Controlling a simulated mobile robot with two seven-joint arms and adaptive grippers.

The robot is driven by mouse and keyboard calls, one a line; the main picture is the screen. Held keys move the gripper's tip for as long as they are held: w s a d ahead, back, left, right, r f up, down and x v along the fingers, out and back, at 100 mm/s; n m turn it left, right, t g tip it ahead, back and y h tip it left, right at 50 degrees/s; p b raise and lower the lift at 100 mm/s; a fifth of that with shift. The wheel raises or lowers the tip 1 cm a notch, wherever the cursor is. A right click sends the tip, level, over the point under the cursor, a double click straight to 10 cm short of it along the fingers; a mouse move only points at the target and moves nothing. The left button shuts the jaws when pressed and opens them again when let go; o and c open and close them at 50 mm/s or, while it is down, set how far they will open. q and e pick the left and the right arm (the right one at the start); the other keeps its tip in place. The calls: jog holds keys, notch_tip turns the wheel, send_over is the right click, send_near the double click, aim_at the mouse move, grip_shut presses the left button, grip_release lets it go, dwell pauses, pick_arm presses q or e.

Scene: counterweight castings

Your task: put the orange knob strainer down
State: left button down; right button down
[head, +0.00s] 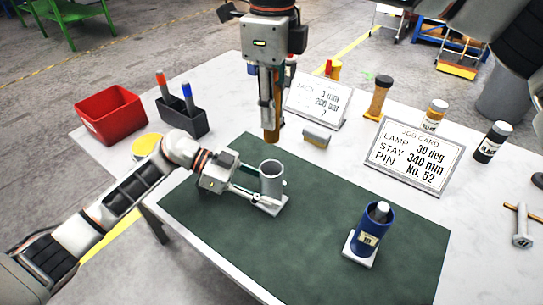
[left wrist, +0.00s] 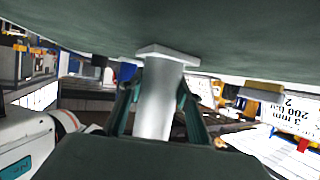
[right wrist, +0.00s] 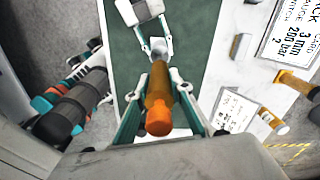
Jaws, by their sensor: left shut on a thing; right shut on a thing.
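The orange knob strainer, with an orange knob (right wrist: 160,128) and a brown body (right wrist: 158,82), is in my right gripper (right wrist: 160,108), which is shut on it. In the head view its brown lower end (head: 271,137) points down from the right gripper (head: 268,110), above the mat's far edge. My left gripper (head: 262,197) is shut on a grey open cylinder (head: 271,180) with a square base at the green mat (head: 330,235). The cylinder also shows in the left wrist view (left wrist: 157,100). Whether its base touches the mat is unclear.
A blue cup (head: 371,232) stands on the mat's right part. A job card (head: 414,157), another sign (head: 318,100), a grey block (head: 316,136) and bottles stand behind. A red bin (head: 111,114) and black caddy (head: 183,118) are at left. The mat's front middle is clear.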

notch_tip(320, 180, down, 11)
jog(key=n, duration=0.1)
jog(key=shift+f, duration=0.2)
dwell(0.5)
jog(key=c, duration=1.7)
grip_release()
pick_arm(q)
jog(key=c, duration=1.4)
grip_release()
jog(key=shift+o, duration=0.2)
